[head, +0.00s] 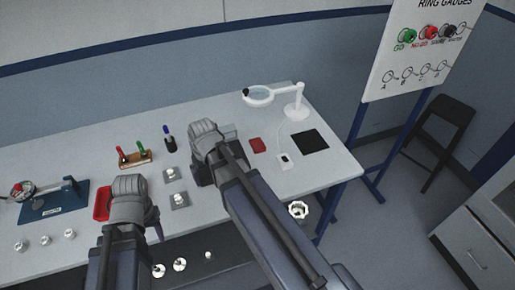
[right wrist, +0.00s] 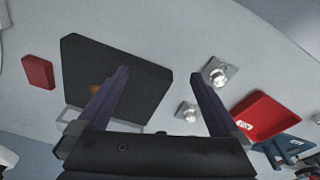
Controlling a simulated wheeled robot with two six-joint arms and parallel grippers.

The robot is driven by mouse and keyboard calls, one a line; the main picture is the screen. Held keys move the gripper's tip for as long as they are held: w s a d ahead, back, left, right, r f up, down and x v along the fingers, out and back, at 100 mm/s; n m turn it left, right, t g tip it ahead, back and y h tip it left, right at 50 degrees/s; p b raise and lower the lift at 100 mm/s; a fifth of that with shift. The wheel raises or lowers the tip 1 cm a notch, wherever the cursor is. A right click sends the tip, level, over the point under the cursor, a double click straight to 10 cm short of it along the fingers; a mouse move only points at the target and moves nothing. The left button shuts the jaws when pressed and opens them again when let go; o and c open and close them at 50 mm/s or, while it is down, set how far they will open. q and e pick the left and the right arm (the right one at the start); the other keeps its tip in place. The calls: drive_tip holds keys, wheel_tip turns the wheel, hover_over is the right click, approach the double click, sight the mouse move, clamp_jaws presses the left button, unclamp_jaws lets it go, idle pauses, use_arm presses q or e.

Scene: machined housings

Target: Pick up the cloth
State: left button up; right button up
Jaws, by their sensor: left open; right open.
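A small red square, which looks like the folded cloth (head: 257,145), lies flat on the table right of my right gripper. In the right wrist view the cloth (right wrist: 38,72) is at the far left, apart from the fingers. My right gripper (head: 207,140) is over the table; its open, empty fingers (right wrist: 160,76) show in the right wrist view. My left gripper (head: 130,192) is farther left, beside the red tray and away from the cloth.
A dark box (right wrist: 135,65) stands near my right fingers. A red tray (head: 101,204) is by my left gripper. Housings on grey plates (head: 179,201) stand between the arms.

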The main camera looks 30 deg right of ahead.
drive_tip(key=shift+m+t, duration=0.7)
drive_tip(key=shift+m, duration=0.1)
drive_tip(key=w+d, duration=0.1)
drive_tip(key=d, duration=0.2)
drive_tip(key=w+d, duration=0.2)
drive_tip(key=d, duration=0.2)
drive_tip(key=w+d+f+b, duration=0.1)
drive_tip(key=w+d, duration=0.1)
drive_tip(key=d, duration=0.1)
drive_tip(key=shift+d, duration=0.4)
drive_tip(key=m+t+h, duration=0.1)
drive_tip(key=m+t, duration=0.1)
approach(258, 144)
drive_tip(key=shift+w+d+f+b, duration=0.25)
drive_tip(key=shift+w+d+b, duration=0.05)
drive_tip(key=shift+w+b, duration=0.15)
drive_tip(key=b+x, duration=0.7)
drive_tip(key=x, duration=0.1)
drive_tip(key=shift+s+a+f, duration=0.1)
drive_tip(key=shift+s+a, duration=0.1)
drive_tip(key=shift+a, duration=0.05)
drive_tip(key=shift+c, duration=0.4)
drive_tip(key=c, duration=1.4)
